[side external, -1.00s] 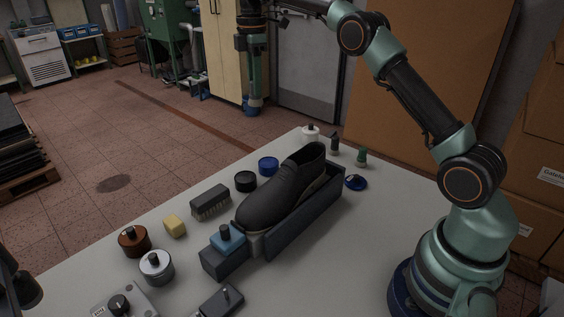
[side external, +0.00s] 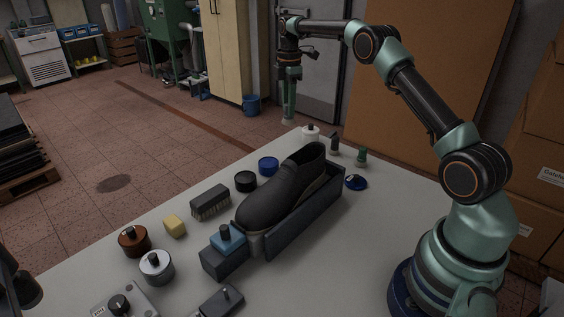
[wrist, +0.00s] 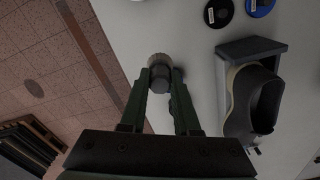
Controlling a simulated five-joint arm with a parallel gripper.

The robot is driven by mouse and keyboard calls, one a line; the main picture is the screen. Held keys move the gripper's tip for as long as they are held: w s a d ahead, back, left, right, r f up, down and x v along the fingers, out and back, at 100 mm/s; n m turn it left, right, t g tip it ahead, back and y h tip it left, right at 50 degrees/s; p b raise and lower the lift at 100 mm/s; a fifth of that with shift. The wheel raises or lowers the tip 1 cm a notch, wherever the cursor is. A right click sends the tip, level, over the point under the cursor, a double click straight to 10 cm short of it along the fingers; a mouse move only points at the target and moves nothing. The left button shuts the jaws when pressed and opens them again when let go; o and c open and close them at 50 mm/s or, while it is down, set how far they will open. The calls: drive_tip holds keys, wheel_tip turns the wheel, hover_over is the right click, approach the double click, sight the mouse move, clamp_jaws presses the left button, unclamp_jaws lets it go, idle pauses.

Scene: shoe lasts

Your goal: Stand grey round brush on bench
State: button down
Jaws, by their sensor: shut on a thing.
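My gripper (side external: 289,110) hangs pointing down near the far corner of the bench (side external: 375,225). In the wrist view the fingers of my gripper (wrist: 161,82) are closed on the grey round brush (wrist: 159,61). The brush has a dark handle between the fingertips and a paler ribbed round head beyond it. In the side view only a small pale part of the brush (side external: 288,122) shows below the fingertips. The brush looks roughly upright; its exact height above the bench is hard to tell.
A black shoe (side external: 280,188) sits in a dark holder mid-bench. A white-topped jar (side external: 310,133), dark bottle (side external: 334,142) and green bottle (side external: 361,155) stand at the far end. Black (side external: 245,181) and blue (side external: 268,166) tins lie left of the shoe. The front right of the bench is clear.

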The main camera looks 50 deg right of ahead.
wheel_tip(320, 180, down, 13)
drive_tip(key=shift+r, duration=0.2)
idle(0.3)
drive_tip(key=c, duration=0.6)
unclamp_jaws()
drive_tip(key=shift+f, duration=0.15)
drive_tip(key=shift+c, duration=0.2)
